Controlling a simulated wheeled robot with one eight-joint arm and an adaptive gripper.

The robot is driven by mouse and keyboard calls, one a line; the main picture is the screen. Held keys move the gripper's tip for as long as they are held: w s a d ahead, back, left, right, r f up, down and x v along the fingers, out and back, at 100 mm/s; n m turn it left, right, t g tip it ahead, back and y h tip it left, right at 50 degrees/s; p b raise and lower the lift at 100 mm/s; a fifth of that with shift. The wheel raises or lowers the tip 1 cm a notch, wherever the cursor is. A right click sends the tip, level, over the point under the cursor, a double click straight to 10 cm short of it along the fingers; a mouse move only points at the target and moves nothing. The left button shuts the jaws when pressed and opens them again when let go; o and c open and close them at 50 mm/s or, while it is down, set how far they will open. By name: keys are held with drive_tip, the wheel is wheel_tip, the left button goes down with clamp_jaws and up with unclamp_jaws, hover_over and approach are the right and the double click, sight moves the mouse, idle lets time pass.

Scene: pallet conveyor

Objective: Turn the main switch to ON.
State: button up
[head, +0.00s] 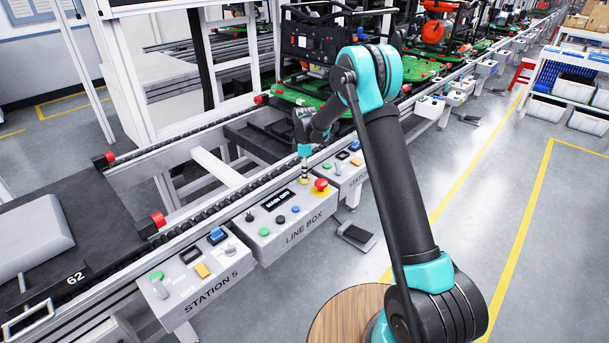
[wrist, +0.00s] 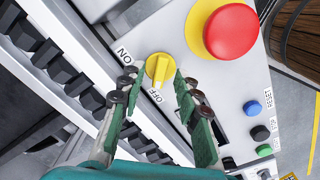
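The main switch is a yellow rotary knob (wrist: 159,68) with a raised bar, on the grey line box (head: 290,236). In the wrist view its bar points roughly toward the OFF label (wrist: 156,96); the ON label (wrist: 124,56) is up and left of it. The box's small display (head: 278,199) appears to read MAIN OFF. My gripper (wrist: 156,78) is open, with one green finger on each side of the knob and small gaps seen between. In the head view my gripper (head: 304,172) points down over the switch and mostly hides it.
A red emergency button on a yellow base (wrist: 231,31) sits close beside the switch; it also shows in the head view (head: 321,185). Blue (wrist: 252,108), black and green buttons line the box. The conveyor rail (head: 200,211) runs behind. Station 5's box (head: 195,280) is at left.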

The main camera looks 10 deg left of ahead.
drive_tip(key=shift+f, duration=0.45)
clamp_jaws()
